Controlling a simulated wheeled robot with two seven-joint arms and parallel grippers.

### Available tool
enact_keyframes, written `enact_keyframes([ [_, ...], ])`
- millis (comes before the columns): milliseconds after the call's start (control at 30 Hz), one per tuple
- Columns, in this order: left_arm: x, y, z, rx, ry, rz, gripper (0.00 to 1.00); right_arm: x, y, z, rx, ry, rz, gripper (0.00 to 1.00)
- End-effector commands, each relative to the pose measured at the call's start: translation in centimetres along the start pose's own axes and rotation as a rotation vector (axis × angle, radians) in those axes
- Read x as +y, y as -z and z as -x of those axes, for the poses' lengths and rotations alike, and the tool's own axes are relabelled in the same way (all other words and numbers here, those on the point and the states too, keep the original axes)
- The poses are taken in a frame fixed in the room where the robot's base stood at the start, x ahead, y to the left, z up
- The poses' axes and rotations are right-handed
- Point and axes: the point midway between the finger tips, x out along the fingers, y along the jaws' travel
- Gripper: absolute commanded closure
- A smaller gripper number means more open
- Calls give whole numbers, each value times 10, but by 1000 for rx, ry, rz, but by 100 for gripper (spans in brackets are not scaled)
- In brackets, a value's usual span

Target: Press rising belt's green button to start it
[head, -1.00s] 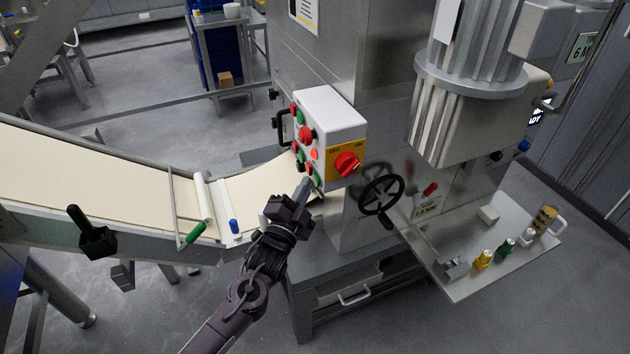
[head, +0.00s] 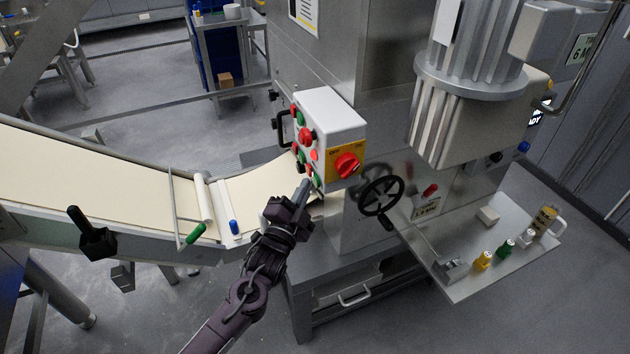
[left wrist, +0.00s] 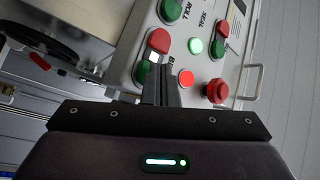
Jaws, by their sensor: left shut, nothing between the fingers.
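The control box (head: 335,112) has red and green buttons on its left face. My left gripper (head: 303,186) is shut and empty, its tip at the lower buttons. In the left wrist view, the shut fingers (left wrist: 163,85) reach a green button (left wrist: 142,72), partly hidden behind them, below a red button (left wrist: 158,41). A label starting with "B" beside this pair is mostly covered. I cannot tell whether the fingertips touch the button. The rising belt (head: 90,160) slopes down from the left towards the machine. My right gripper is not in view.
The box also carries a red rotary switch (head: 346,164) on yellow, and a red mushroom button (left wrist: 216,91). A black handwheel (head: 381,190) is to the right of my gripper. A metal shelf (head: 470,285) holds small bottles and a mug.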

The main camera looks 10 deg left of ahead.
Motion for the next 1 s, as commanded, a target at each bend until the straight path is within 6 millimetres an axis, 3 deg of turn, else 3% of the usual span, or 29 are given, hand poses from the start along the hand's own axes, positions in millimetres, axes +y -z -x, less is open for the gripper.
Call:
enact_keyframes([
  [500,-6,-6,8,-1,1,-1,100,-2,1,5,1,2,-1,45],
  [1000,-29,-28,39,0,0,-2,100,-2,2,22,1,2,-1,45],
])
